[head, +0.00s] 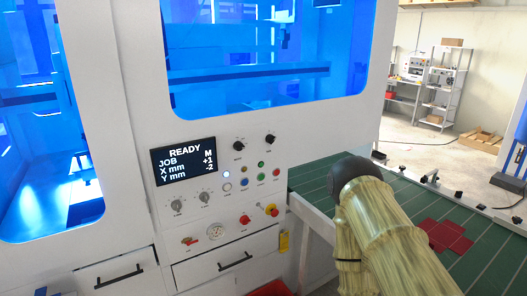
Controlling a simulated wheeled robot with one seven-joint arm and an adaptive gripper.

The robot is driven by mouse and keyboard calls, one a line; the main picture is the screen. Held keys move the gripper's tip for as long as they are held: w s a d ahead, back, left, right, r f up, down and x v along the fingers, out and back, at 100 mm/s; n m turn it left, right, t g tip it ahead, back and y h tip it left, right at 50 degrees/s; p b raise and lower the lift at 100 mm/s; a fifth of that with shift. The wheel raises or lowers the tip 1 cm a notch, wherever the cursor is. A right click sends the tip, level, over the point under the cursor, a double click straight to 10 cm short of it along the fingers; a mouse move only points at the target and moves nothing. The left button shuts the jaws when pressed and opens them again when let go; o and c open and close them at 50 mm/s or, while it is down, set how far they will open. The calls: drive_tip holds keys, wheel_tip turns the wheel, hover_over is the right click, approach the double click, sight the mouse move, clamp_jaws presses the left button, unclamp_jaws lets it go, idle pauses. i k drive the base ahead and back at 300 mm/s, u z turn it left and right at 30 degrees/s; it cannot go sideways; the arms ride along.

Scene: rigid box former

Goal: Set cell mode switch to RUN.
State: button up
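The control panel (222,175) is on the white front of the machine, left of centre. It has two black rotary knobs, one upper left (238,146) and one upper right (270,139), and two grey dial knobs, left (177,205) and right (204,196). The labels are too small to read, so I cannot tell which knob is the cell mode switch or its setting. The display (184,161) reads READY with an M at its right. My arm, wood-patterned with a dark rounded joint, is at lower right, apart from the panel in the picture. My gripper is not visible.
Several small buttons (260,175), a gauge (215,231) and a red-and-yellow emergency stop (271,210) crowd the panel. Drawers (228,262) lie below. A green tiled surface (312,184) with red tiles (445,235) extends right, behind my arm. Shelves (440,95) stand far behind.

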sight(238, 147)
drive_tip(key=z, duration=0.95)
drive_tip(key=i, duration=0.9)
drive_tip(key=u, duration=1.25)
